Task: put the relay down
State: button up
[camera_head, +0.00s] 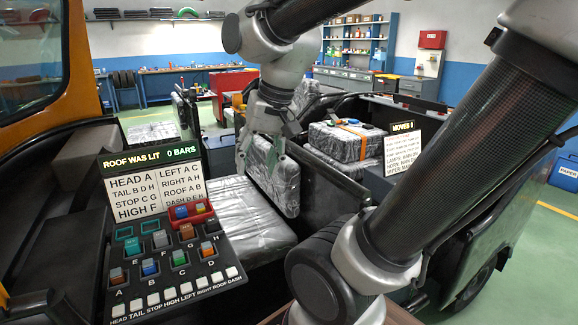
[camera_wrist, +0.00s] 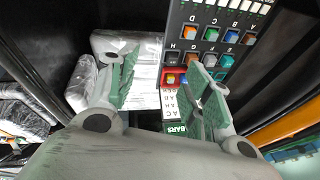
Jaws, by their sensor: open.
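My gripper (camera_head: 268,150) hangs over the wrapped seat, right of the relay panel (camera_head: 190,285) in the head view. In the wrist view my gripper (camera_wrist: 165,85) is open, its green-padded fingers wide apart, with no relay seen between them. A red tray (camera_head: 177,224) at the panel's upper right holds small blue and yellow pieces. Part of the panel is hidden behind a finger in the wrist view.
A sign (camera_head: 153,182) with lamp letters and "ROOF WAS LIT 0 BARS" stands behind the panel. The wrapped seat (camera_head: 245,215) and its backrest (camera_head: 275,178) lie close beside my gripper. A second sign (camera_head: 401,146) and a strapped wrapped box (camera_head: 347,140) are farther right.

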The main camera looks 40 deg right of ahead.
jog(key=s+d+n+h, duration=0.1)
jog(key=s+d+n, duration=0.2)
jog(key=s, duration=0.3)
jog(key=shift+d+f+n+t, duration=0.3)
jog(key=shift+d+n, duration=0.1)
jog(key=shift+n, duration=0.2)
dwell(0.5)
